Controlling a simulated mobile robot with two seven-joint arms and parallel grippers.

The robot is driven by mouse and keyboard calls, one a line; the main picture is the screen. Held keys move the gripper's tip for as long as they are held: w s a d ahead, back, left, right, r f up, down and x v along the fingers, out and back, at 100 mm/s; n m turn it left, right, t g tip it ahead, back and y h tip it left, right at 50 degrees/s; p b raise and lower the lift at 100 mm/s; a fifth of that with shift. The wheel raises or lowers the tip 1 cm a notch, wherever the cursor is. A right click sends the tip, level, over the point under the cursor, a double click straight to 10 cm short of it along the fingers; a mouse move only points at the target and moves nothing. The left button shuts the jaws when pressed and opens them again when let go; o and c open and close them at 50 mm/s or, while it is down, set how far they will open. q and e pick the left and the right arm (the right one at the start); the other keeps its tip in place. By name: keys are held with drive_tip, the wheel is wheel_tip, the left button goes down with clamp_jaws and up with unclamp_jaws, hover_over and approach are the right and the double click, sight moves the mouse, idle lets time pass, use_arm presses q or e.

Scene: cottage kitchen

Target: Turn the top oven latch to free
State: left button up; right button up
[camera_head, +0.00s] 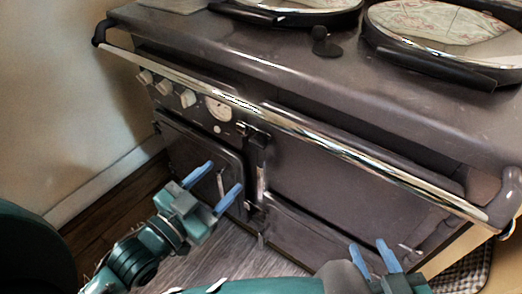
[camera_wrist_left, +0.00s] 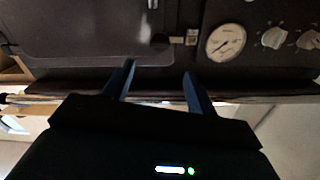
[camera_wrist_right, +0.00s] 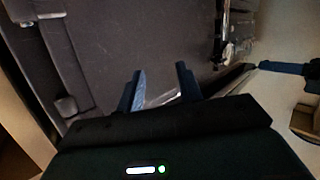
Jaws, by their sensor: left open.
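The dark range cooker fills the head view. Its wide upper oven door (camera_head: 355,185) is right of centre and looks closed. Dark latch hardware (camera_head: 258,145) with a pale metal strip sits at that door's left edge; its exact turn is too small to tell. In the left wrist view, small latch hardware (camera_wrist_left: 190,37) shows beside the gauge. My left gripper (camera_head: 226,176) is open and empty, in front of the smaller left door, left of and below the latch hardware. My right gripper (camera_head: 368,246) is open and empty, low before the oven's right part.
A chrome rail (camera_head: 290,122) runs along the cooker's front above the doors. The smaller left door (camera_head: 190,146), knobs (camera_head: 164,87) and a gauge (camera_head: 217,108) are left of the oven. Round lids (camera_head: 450,30) are on top. Wood floor (camera_head: 120,190) lies in front.

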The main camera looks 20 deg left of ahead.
sight(255, 145)
use_arm(q)
drive_tip(key=b+x, duration=0.1)
drive_tip(key=x, duration=1)
drive_tip(key=shift+w+f+b, duration=0.1)
drive_tip(key=shift+w+b, duration=0.25)
drive_tip(key=shift+b, duration=0.05)
drive_tip(key=shift+w+d, duration=0.25)
drive_tip(key=shift+w, duration=0.2)
use_arm(e)
drive_tip(key=shift+w+a+r+n+t+y, duration=0.1)
drive_tip(key=shift+w+a+n+t+y, duration=0.2)
drive_tip(key=shift+t, duration=0.4)
use_arm(q)
drive_tip(key=shift+c, duration=0.6)
use_arm(e)
drive_tip(key=shift+s, duration=0.1)
use_arm(q)
clamp_jaws()
